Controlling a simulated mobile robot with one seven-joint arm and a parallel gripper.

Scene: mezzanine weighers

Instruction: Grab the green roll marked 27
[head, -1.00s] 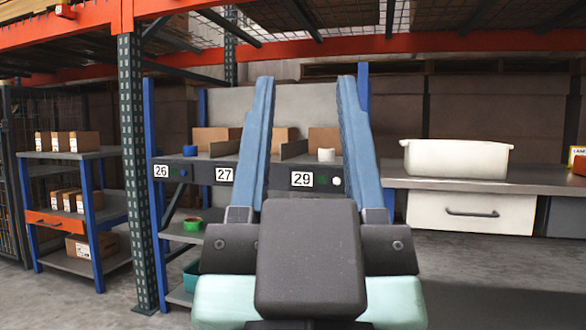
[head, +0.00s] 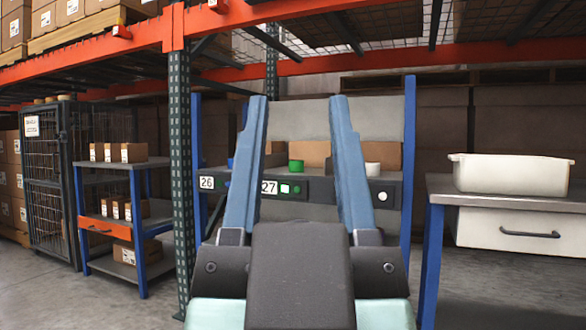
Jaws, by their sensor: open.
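A green roll (head: 295,164) sits on the labelled upper shelf of a blue-post rack, just right of and above the white label 27 (head: 269,187). A green light shows beside that label. My gripper (head: 298,98) is open and empty in front of the rack. In the picture, the green roll and label 27 appear between its two blue fingers. I cannot tell the exact distance to the roll. The fingers and wrist hide parts of the shelf front and the levels below.
A blue roll (head: 230,162) stands near label 26 (head: 207,183), and a white roll (head: 372,169) stands to the right. A perforated rack post (head: 180,160) rises close on the left. A bench (head: 440,188) with a white bin (head: 512,173) is at right.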

